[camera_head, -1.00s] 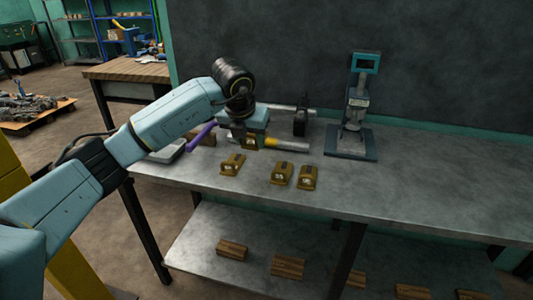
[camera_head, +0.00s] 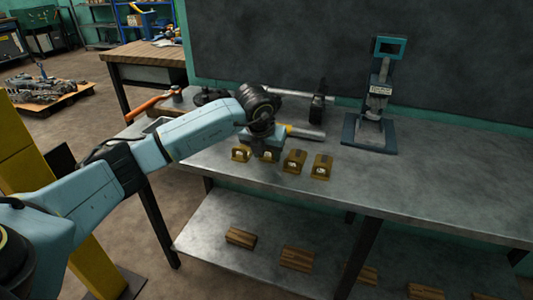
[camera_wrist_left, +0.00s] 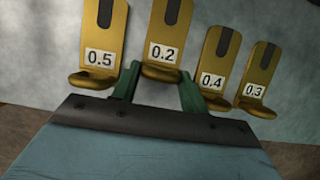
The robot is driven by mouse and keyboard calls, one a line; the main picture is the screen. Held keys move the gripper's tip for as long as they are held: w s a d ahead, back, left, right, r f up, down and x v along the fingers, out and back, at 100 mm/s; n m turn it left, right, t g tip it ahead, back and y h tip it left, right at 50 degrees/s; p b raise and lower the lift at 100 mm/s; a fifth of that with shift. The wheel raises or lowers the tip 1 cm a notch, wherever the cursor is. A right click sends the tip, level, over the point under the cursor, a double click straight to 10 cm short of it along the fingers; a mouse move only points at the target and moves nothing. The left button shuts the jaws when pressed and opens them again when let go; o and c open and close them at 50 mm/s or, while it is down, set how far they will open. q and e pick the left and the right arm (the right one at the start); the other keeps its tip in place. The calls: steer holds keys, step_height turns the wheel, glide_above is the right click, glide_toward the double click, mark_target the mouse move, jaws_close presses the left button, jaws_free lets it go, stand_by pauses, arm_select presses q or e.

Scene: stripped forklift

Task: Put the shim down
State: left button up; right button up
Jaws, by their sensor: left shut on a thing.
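My left gripper (camera_head: 266,149) is over the row of shims near the bench's front edge, pointing down. It is shut on the brass shim marked 0.2 (camera_wrist_left: 166,50), whose lower end sits between the green fingers in the left wrist view. The held shim's front (camera_head: 268,156) shows just below the jaws, level with its neighbours; I cannot tell if it touches the bench. The 0.5 shim (camera_wrist_left: 98,58) is to its left; the 0.4 shim (camera_wrist_left: 215,65) and the 0.3 shim (camera_wrist_left: 256,80) are to its right. My right gripper is not in view.
The grey metal bench (camera_head: 420,190) is clear to the right of the shims. A gauge stand (camera_head: 375,105) stands at the back. A metal cylinder with a yellow part (camera_head: 305,132) lies behind the row. Wooden blocks (camera_head: 298,258) rest on the lower shelf.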

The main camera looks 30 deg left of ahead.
arm_select(q)
steer(key=o, duration=0.9)
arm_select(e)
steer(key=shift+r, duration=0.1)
arm_select(q)
steer(key=shift+r, duration=0.1)
steer(key=p+v, duration=0.2)
steer(key=v, duration=1)
steer(key=shift+p, duration=0.35)
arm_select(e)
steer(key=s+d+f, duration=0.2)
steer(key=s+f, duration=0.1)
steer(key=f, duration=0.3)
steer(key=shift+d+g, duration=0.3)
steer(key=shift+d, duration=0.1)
arm_select(q)
steer(key=shift+d, duration=0.15)
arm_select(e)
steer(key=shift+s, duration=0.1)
